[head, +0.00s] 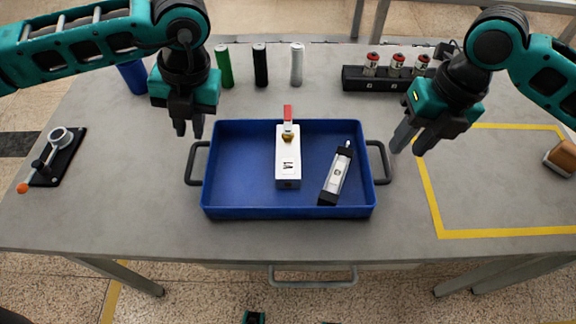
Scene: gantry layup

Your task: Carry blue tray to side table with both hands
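The blue tray (230,211) lies flat on the grey table, with a dark handle on its left (193,163) and another on its right (381,162). In it are a white box (288,168) with a red-topped part and a silver-and-black cylinder (338,175) lying tilted. My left gripper (189,130) is open and empty, above and just behind the left handle. My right gripper (409,147) is open and empty, up and to the right of the right handle. Neither gripper visibly holds a handle. No side table is recognisable in view.
Green, black and white cylinders (261,65) stand behind the tray, with a blue one (133,76) at left. A black rack (386,79) with red-topped parts stands back right. A lever device (55,158) is at left. A yellow-taped area (505,233) at right is mostly clear.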

